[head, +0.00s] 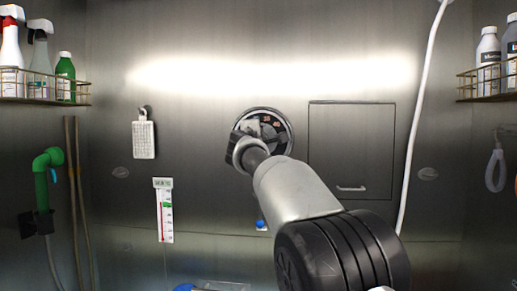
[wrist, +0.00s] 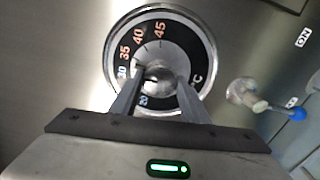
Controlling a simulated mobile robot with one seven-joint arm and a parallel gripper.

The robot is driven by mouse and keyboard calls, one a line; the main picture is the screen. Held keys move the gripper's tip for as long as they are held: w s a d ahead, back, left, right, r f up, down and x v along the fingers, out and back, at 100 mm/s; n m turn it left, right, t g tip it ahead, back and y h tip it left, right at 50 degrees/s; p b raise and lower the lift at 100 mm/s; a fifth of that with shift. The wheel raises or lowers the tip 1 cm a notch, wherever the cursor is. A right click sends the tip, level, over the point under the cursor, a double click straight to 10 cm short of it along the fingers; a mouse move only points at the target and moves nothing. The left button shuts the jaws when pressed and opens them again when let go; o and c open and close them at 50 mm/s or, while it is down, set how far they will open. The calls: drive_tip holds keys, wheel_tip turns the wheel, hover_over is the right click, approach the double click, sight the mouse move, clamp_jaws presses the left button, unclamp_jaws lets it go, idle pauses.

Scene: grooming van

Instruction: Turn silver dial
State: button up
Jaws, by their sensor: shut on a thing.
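The silver dial (wrist: 158,73) is a round metal knob at the centre of a black temperature scale (wrist: 198,50) with numbers such as 35, 40 and 45, set in a chrome ring on the steel wall. In the wrist view my gripper (wrist: 160,88) has one finger on each side of the knob and is shut on it. In the head view the scale (head: 284,126) shows at the wall's centre, with my arm hiding its lower left and most of the knob.
A small blue-tipped lever (wrist: 298,114) sits right of the dial in the wrist view. In the head view a steel panel door (head: 350,150) is right of the dial, a white hose (head: 420,110) hangs beyond it, and a thermometer (head: 165,212) is lower left. Bottle racks are at both sides.

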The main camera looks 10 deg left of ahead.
drive_tip(key=shift+m+b, duration=0.45)
drive_tip(key=shift+m, duration=0.65)
drive_tip(key=o, duration=1.1)
drive_tip(key=shift+c, duration=0.2)
drive_tip(key=s+b, duration=0.7)
drive_tip(key=s, duration=1)
drive_tip(key=shift+s+f, duration=0.15)
drive_tip(key=shift+s, duration=0.05)
drive_tip(key=shift+d, duration=0.1)
